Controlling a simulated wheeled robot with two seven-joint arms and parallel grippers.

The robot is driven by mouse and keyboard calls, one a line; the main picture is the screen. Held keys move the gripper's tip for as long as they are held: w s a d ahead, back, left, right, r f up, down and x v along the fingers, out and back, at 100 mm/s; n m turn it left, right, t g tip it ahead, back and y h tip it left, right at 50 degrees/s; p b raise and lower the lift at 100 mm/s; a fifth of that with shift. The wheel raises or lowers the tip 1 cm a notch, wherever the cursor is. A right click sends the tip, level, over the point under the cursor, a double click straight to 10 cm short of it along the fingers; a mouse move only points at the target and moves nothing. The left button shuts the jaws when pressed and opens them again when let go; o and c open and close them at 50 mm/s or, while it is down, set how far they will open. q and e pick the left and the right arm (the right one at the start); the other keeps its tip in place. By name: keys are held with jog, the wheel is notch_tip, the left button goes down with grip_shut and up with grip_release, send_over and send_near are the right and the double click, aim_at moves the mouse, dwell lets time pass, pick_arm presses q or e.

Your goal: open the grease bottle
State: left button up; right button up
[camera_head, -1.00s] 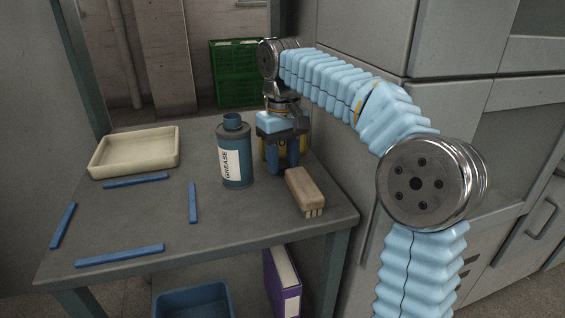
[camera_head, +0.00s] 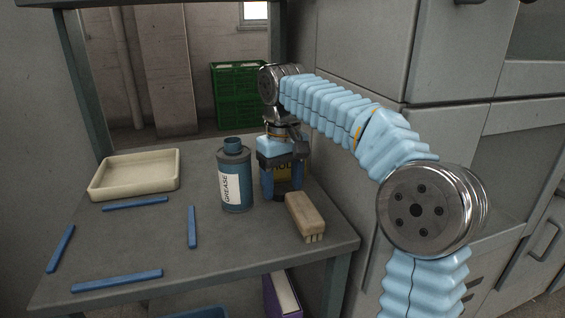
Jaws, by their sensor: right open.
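The grease bottle (camera_head: 237,184) is a blue-grey cylinder with a white "GREASE" label and a narrower blue top. It stands upright on the grey table, right of centre. My right gripper (camera_head: 283,184) points down just to its right and slightly behind, apart from it. Its jaws are open in front of a second container (camera_head: 283,176) with a dark and yellow label, which they partly hide. I cannot tell if the fingers touch that container. My left gripper is not in view.
A wooden brush (camera_head: 305,212) lies by the right edge of the table (camera_head: 160,235). A cream tray (camera_head: 128,190) sits at the back left. Several blue strips (camera_head: 192,227) lie on the tabletop. A grey cabinet (camera_head: 350,55) stands close on the right. A green crate (camera_head: 240,110) is behind.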

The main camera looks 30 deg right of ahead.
aim_at(282, 192)
notch_tip(282, 192, up, 12)
jog(key=p, duration=0.2)
jog(key=shift+f, duration=0.25)
